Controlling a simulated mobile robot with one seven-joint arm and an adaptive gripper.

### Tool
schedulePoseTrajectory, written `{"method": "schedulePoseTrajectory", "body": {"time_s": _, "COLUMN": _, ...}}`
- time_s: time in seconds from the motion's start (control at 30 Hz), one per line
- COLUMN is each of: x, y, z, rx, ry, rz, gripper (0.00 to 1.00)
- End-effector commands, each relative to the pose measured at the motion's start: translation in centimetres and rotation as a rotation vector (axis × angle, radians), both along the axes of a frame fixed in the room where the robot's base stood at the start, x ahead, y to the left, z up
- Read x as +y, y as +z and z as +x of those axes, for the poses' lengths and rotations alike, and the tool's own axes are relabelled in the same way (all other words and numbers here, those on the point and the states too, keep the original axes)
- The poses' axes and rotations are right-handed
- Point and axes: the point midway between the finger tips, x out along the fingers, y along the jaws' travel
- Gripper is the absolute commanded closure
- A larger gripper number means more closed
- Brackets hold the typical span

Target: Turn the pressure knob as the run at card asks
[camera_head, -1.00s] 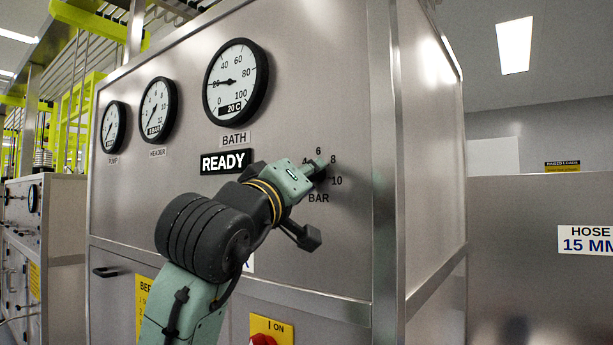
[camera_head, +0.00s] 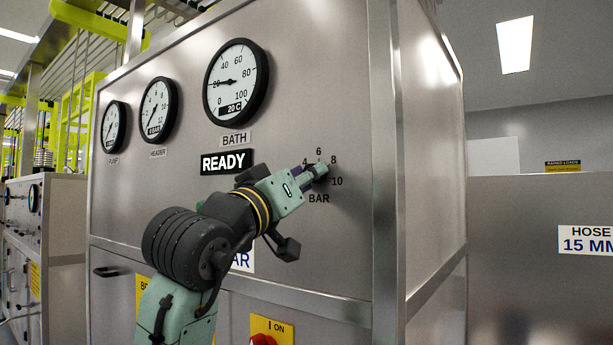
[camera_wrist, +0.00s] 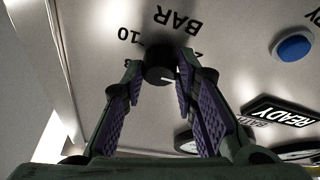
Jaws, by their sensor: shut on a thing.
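The black pressure knob (camera_wrist: 158,73) stands out from the panel above the word BAR in the inverted wrist view. My gripper (camera_head: 319,171) is shut on it, with one purple-padded finger on each side; my gripper also shows in the wrist view (camera_wrist: 158,82). A short white mark on the knob points to the lower right there. The number it meets is hidden by a finger. In the head view the dial numbers 4, 6, 8 and 10 (camera_head: 337,181) show around my fingertips. A white card (camera_head: 244,260) with blue letters "AR" is mostly hidden behind my arm.
A READY sign (camera_head: 226,162) and the BATH gauge (camera_head: 236,82) are left of the knob, with HEADER (camera_head: 158,109) and PUMP gauges farther left. A blue button (camera_wrist: 293,46) shows in the wrist view. A yellow "I ON" plate (camera_head: 271,328) is below. The cabinet edge is right.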

Motion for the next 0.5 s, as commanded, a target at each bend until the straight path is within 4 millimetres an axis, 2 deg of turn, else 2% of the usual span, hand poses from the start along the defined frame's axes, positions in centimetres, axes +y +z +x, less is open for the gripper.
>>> {"method": "schedulePoseTrajectory", "body": {"time_s": 0.5, "x": 0.33, "y": 0.16, "z": 0.25, "rx": -0.286, "ry": -0.003, "rz": 0.395, "gripper": 1.00}}
